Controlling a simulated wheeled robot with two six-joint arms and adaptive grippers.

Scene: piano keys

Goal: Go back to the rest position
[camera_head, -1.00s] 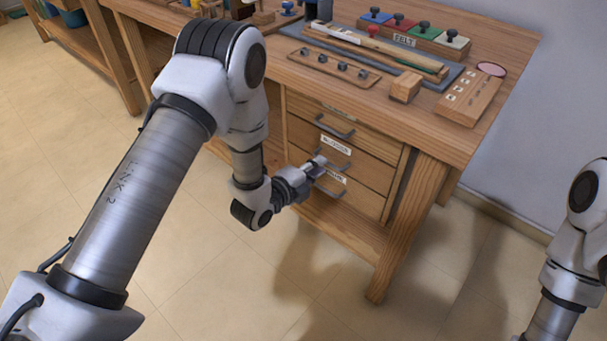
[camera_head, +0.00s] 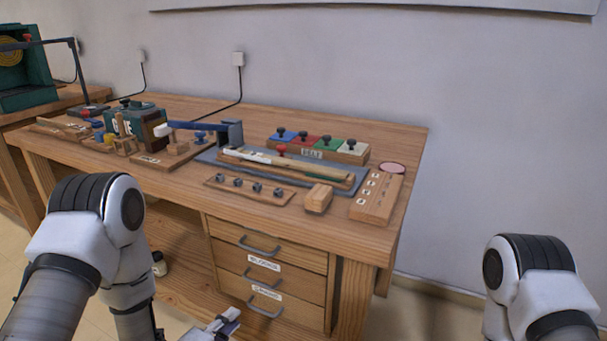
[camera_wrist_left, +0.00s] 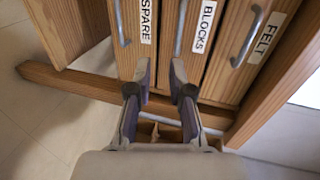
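My left gripper (camera_head: 226,322) is low at the bottom edge of the head view, in front of the workbench drawers. In the left wrist view its two fingers (camera_wrist_left: 161,70) are apart with nothing between them. They point at the drawer fronts, near the "SPARE" drawer (camera_wrist_left: 128,62) and the "BLOCKS" drawer (camera_wrist_left: 186,60). The "FELT" drawer (camera_wrist_left: 232,80) is beside them. All three drawers look shut. The right arm shows only at the lower right of the head view, and its gripper is out of view.
The workbench (camera_head: 405,150) carries a felt box (camera_head: 317,148), a tray with a long wooden piece (camera_head: 285,165), a peg strip (camera_head: 248,189), a small wooden block (camera_head: 318,198) and a slotted block (camera_head: 377,197). A wall stands behind. Open floor lies right of the bench.

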